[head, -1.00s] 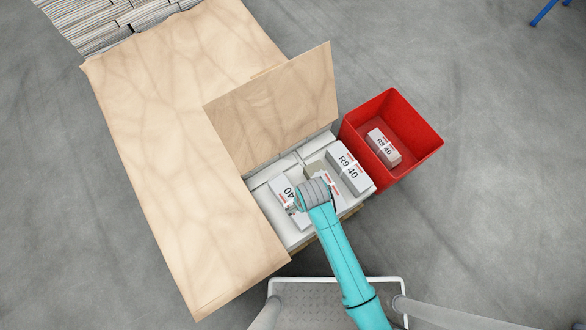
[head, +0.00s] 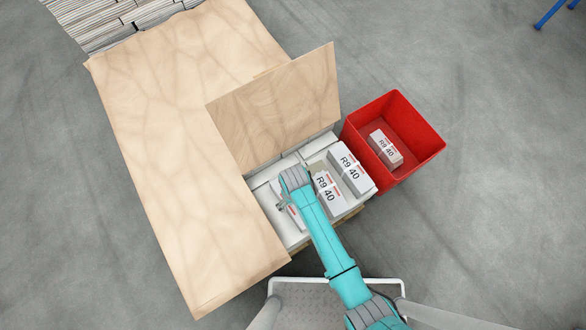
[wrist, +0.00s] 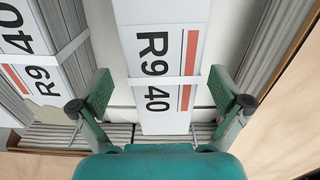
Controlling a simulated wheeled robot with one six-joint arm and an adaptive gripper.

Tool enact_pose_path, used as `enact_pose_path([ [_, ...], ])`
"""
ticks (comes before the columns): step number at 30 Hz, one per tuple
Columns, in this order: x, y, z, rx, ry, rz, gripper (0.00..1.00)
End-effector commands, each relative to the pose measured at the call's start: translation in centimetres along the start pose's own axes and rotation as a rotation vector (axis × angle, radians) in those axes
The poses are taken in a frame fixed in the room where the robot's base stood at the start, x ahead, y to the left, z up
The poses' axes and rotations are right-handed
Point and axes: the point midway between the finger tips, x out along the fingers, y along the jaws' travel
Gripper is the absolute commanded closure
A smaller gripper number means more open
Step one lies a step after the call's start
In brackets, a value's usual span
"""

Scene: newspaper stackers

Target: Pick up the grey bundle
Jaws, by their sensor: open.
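Several pale grey-white bundles marked "R9 40" with a red stripe and a white strap lie on the stack; I cannot tell by colour which one is meant. One bundle (head: 293,216) is mostly hidden under my gripper (head: 284,204) in the head view. In the wrist view this bundle (wrist: 160,50) is centred between the fingers of my gripper (wrist: 163,92). The fingers are open, one on each side, with visible gaps. A second bundle (head: 329,193) lies just right of it, and shows at left in the wrist view (wrist: 38,55). A third bundle (head: 350,168) lies farther right.
A red crate (head: 427,150) on the right holds another bundle (head: 386,147). A large brown sheet (head: 170,150) covers the stack at left, and a raised brown flap (head: 275,105) stands behind the bundles. A brown edge (wrist: 290,120) is close at right in the wrist view.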

Motion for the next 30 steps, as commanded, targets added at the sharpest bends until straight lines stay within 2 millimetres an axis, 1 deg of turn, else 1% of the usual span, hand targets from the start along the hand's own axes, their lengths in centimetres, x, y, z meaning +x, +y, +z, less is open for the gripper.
enact_pose_path([
  [1, 0.8, -0.2, 0.0, -0.001, -0.003, 0.0, 0.0],
  [3, 1.8, -0.5, 0.0, -0.001, -0.003, 0.0, 0.0],
  [7, 3.2, -0.4, -0.1, 0.0, -0.002, 0.0, 0.0],
  [11, 3.8, -0.4, -0.1, 0.0, 0.001, 0.0, 0.0],
  [17, 3.8, -0.4, -0.1, 0.0, 0.001, 0.0, 0.0],
  [18, 3.8, -0.4, -0.1, 0.0, 0.001, 0.0, 0.1],
  [20, 3.8, -0.4, -0.1, 0.0, 0.001, 0.0, 0.25],
  [21, 3.8, -0.4, -0.1, 0.0, 0.001, 0.0, 0.35],
  [23, 3.8, -0.4, -0.1, 0.0, 0.001, 0.0, 0.5],
  [24, 3.8, -0.4, -0.1, 0.0, 0.001, 0.0, 0.6],
  [26, 3.8, -0.4, -0.1, 0.0, 0.0, 0.0, 0.75],
  [27, 3.8, -0.4, -0.1, 0.0, 0.0, 0.0, 0.85],
  [29, 3.8, -0.4, -0.1, 0.0, 0.0, 0.0, 0.99],
  [30, 3.7, -0.4, -0.2, 0.0, 0.003, 0.0, 0.99],
])
